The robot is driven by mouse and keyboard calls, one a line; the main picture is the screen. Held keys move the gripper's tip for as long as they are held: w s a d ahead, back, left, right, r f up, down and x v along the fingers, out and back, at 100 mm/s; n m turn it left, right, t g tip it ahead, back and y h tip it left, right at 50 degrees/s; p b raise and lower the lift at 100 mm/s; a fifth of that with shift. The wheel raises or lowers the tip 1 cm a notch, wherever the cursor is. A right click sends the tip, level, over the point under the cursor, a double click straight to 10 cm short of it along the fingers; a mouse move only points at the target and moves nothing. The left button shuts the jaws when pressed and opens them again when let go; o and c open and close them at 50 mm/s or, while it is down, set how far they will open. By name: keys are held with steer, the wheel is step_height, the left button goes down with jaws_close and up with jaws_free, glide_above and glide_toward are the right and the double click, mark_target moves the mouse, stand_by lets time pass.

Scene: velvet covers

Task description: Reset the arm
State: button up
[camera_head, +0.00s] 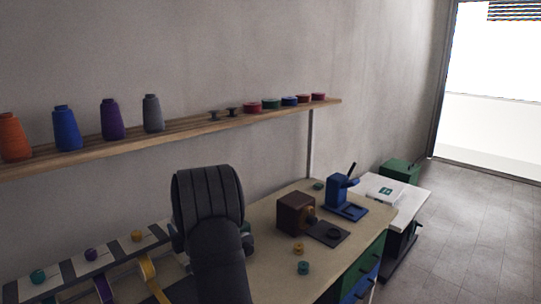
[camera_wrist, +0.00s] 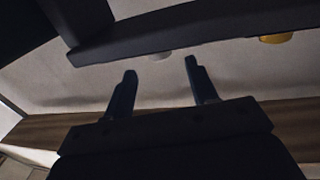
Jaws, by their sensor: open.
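My gripper (camera_wrist: 160,82) shows in the wrist view as two dark fingers standing well apart, with nothing between them. The wrist view looks along them toward a pale surface with a dark bar across it. Nothing held can be seen.
A wooden shelf (camera_head: 190,130) with thread cones and small spools runs along the wall behind. On the table stand a brown box-shaped device (camera_head: 296,213), a blue device (camera_head: 345,192) and small spools (camera_head: 302,267). A rack (camera_head: 110,255) with coloured ribbons lies at the left.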

steer(key=v, duration=1.3)
steer(key=x, duration=1.8)
steer(key=shift+w, duration=0.15)
steer(key=shift+d+n+g+y, duration=0.2)
steer(key=shift+n+g+y, duration=1.1)
steer(key=shift+g+y, duration=0.15)
steer(key=shift+d+g+y, duration=0.25)
steer(key=shift+d, duration=0.05)
steer(key=v, duration=1.6)
steer(key=shift+s+a+r, duration=0.15)
steer(key=shift+s+r, duration=0.05)
steer(key=shift+s, duration=0.15)
